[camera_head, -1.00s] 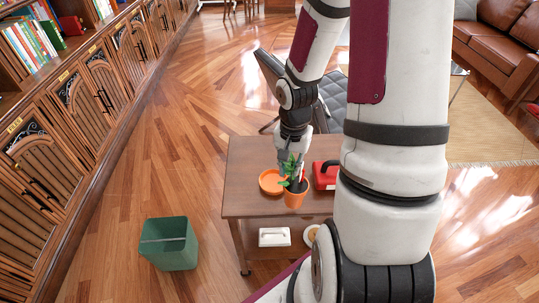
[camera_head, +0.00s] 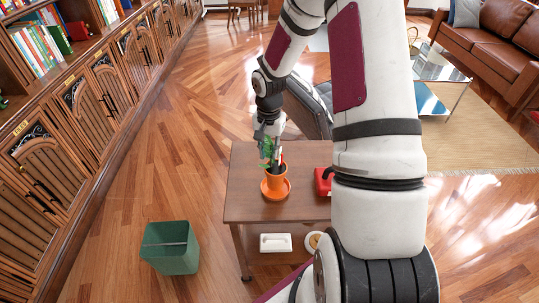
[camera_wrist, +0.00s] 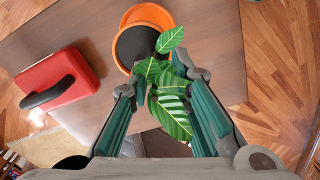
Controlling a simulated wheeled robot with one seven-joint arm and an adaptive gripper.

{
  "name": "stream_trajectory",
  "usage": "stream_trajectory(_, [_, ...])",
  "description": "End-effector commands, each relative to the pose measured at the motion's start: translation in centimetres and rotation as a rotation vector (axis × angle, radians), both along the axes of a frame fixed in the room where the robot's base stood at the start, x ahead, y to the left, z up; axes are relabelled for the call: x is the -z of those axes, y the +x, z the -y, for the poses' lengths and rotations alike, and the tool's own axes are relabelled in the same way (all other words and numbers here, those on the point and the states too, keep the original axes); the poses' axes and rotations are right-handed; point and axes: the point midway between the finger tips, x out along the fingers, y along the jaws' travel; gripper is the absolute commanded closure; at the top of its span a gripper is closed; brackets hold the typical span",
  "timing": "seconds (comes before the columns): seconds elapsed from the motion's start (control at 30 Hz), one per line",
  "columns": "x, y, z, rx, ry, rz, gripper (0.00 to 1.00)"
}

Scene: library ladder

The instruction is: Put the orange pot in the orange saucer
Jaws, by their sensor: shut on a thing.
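The orange pot (camera_head: 277,183) holds dark soil and a green leafy plant (camera_head: 267,148). It looks upright, over or in the orange saucer (camera_head: 266,194), whose rim shows around the pot's lower part. I cannot tell whether the pot's base touches the saucer. The saucer is on the brown table. In the wrist view my gripper (camera_wrist: 163,84) has a finger on each side of the plant's leaves (camera_wrist: 168,92), which hide the exact contact.
A red box with a dark handle (camera_wrist: 62,85) stands on the table (camera_head: 240,205) beside the saucer. A white object (camera_head: 275,242) lies on the lower shelf. A green bin (camera_head: 170,247) stands on the floor at left. Bookcases line the left side.

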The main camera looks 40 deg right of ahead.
Motion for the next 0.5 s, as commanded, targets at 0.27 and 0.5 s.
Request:
stream_trajectory(0.27, [2.1,0.0,0.0,0.000,-0.001,0.003,1.00])
stream_trajectory(0.5, [2.4,0.1,0.0,-0.001,-0.002,0.005,1.00])
